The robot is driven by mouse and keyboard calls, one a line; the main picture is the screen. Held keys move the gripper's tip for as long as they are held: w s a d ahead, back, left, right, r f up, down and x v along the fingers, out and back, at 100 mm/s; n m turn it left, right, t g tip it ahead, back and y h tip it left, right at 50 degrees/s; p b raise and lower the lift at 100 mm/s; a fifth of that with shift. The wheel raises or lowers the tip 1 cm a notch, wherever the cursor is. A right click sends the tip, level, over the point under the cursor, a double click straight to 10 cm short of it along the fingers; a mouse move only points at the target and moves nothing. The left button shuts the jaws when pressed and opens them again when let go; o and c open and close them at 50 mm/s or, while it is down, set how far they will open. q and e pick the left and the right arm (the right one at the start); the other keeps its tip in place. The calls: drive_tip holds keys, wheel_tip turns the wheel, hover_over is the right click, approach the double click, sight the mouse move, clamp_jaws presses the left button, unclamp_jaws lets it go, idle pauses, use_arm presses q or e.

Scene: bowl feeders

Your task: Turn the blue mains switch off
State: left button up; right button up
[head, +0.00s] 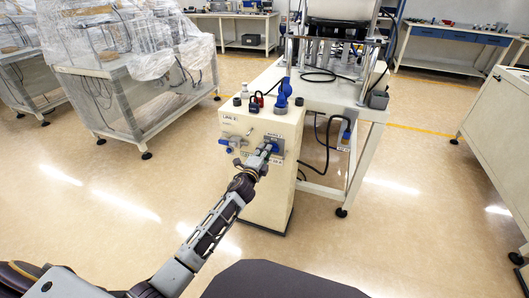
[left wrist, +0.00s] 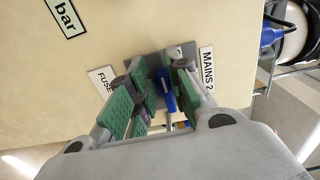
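The blue mains switch is a small blue handle (left wrist: 168,88) on a grey plate, beside a label reading MAINS 2, in the left wrist view. In the head view its blue part (head: 275,146) shows on the front of the beige cabinet (head: 262,190), partly hidden by my gripper. My left gripper (head: 264,152) is at the cabinet front. In the left wrist view its green-padded fingers (left wrist: 165,80) stand apart on either side of the blue handle. I cannot tell whether either finger touches it. My right gripper is not in view.
Another blue handle (head: 229,142) sits left of my gripper on the cabinet. A red padlock (head: 259,98) and a blue plug (head: 283,92) are on top. A white-topped workbench (head: 335,95) stands behind. Plastic-wrapped benches are at the left; floor beside the cabinet is clear.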

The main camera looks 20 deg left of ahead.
use_arm(q)
drive_tip(key=shift+o, duration=0.7)
drive_tip(key=shift+s, duration=0.2)
drive_tip(key=s, duration=1.1)
drive_tip(key=shift+s+a, duration=0.2)
drive_tip(key=shift+s, duration=0.1)
idle(0.4)
